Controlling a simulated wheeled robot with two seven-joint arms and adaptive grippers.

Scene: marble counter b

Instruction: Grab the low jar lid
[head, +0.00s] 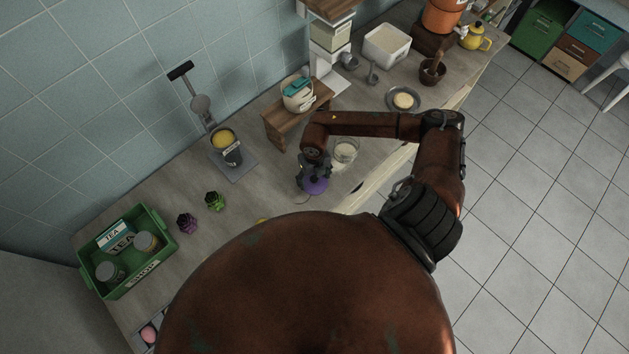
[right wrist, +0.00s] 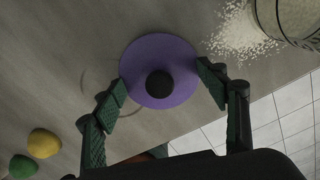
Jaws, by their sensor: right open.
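The low jar lid is a purple disc with a black knob (head: 318,187). It lies flat on the counter, and it also shows in the right wrist view (right wrist: 183,88). My right gripper (head: 311,180) is open just above the lid. In the right wrist view its fingers (right wrist: 163,80) stand on either side of the disc, with the knob between them. I cannot tell whether the fingertips touch the rim. In the head view the gripper hides part of the lid. My left gripper does not show.
A glass jar (head: 345,151) stands close to the lid, with spilled white grains (right wrist: 238,32) beside it. A wooden stand (head: 283,125) is behind. Yellow (right wrist: 44,143) and green (right wrist: 22,167) rounded objects lie left of my gripper in the wrist view. A green crate (head: 150,272) is far left.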

